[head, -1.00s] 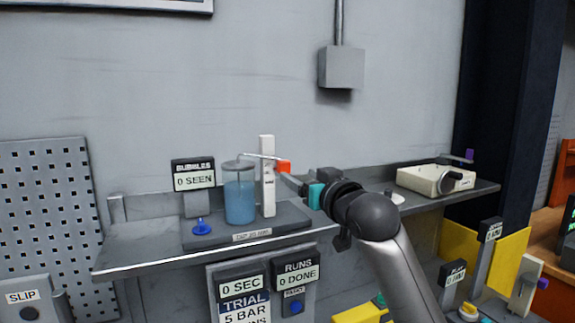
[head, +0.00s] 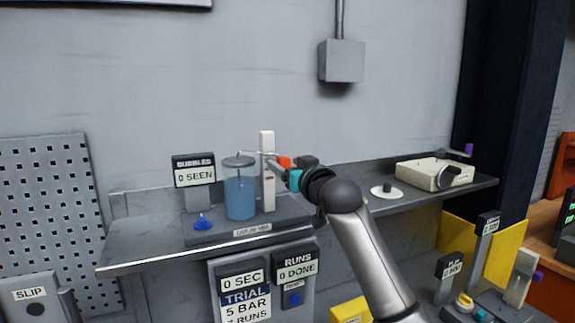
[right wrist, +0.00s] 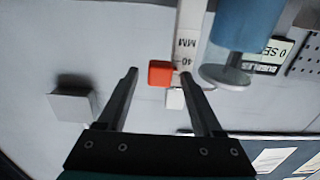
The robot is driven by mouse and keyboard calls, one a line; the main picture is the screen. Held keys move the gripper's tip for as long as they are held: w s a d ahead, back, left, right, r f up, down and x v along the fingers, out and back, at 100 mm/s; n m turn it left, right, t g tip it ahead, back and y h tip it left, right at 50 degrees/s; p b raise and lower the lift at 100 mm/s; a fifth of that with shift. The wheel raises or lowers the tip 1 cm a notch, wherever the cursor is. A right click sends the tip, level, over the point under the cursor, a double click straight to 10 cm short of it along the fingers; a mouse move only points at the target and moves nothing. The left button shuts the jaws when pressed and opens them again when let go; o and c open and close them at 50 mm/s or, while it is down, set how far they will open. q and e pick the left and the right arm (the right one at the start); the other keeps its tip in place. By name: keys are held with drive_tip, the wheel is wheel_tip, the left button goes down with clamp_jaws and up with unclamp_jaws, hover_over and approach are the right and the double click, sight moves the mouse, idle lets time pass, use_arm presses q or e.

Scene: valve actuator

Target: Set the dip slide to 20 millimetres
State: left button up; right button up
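The dip slide is a white upright post (head: 267,185) on the shelf, with an orange knob (head: 285,161) on its right and a thin arm reaching over a jar of blue liquid (head: 240,192). In the right wrist view the post (right wrist: 188,45) carries the marking "40 MM", and the orange knob (right wrist: 160,73) lies between the tips of two open fingers. No finger is clearly pressed on it. My right gripper (head: 278,171) is at the knob, coming from the right. My left gripper is not in view.
A "0 SEEN" sign (head: 194,171) and a blue knob (head: 202,222) stand left of the jar. A white disc (head: 387,191) and a cream box (head: 435,174) sit on the shelf at right. Trial and runs panels (head: 243,288) hang below.

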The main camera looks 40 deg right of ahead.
clamp_jaws()
idle(0.3)
idle(1.0)
